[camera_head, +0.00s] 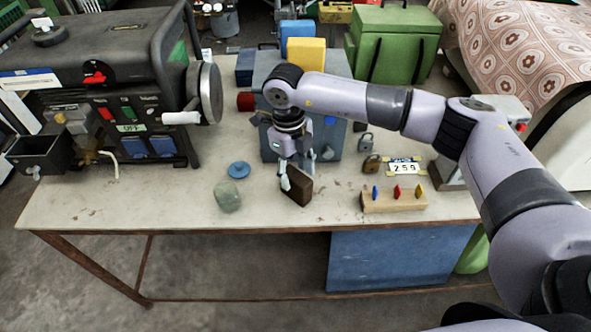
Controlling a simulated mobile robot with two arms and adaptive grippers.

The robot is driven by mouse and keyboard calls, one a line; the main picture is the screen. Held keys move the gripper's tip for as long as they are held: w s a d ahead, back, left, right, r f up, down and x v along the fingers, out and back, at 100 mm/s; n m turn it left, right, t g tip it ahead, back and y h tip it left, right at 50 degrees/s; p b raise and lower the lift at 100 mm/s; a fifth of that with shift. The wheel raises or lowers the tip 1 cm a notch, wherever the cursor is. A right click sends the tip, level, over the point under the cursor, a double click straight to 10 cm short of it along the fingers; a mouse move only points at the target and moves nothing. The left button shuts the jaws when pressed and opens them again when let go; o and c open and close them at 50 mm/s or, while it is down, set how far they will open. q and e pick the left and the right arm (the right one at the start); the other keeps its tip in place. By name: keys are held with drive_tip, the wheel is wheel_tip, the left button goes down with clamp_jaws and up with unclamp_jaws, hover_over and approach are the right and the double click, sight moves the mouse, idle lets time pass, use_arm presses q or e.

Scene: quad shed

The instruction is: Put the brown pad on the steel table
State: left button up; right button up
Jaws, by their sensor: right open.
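A dark brown block (299,190), which looks like the brown pad, is near the front middle of the pale-topped table (130,200). It stands on edge, seemingly touching the tabletop. My right gripper (295,178) points down right at it, with open fingers. One finger shows at the block's left side, and the other is partly hidden. I cannot tell whether the fingers touch the block. This table has a rusty metal frame; no other clear steel table shows. My left gripper is not in view.
A generator (125,85) fills the table's left. A greenish stone (227,196) and a blue disc (238,170) lie left of the block. A wooden peg holder (393,200), padlocks (371,164) and a number plate (404,167) lie right. A grey-blue box (345,125) stands behind. The front-left tabletop is clear.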

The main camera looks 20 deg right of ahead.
drive_tip(key=shift+r, duration=0.2)
drive_tip(key=shift+w+r, duration=0.1)
drive_tip(key=shift+r, duration=0.2)
wheel_tip(320, 180, up, 11)
drive_tip(key=w+b, duration=0.1)
drive_tip(key=b, duration=0.1)
drive_tip(key=shift+a+b, duration=0.3)
drive_tip(key=shift+a, duration=0.05)
drive_tip(key=shift+d, duration=0.1)
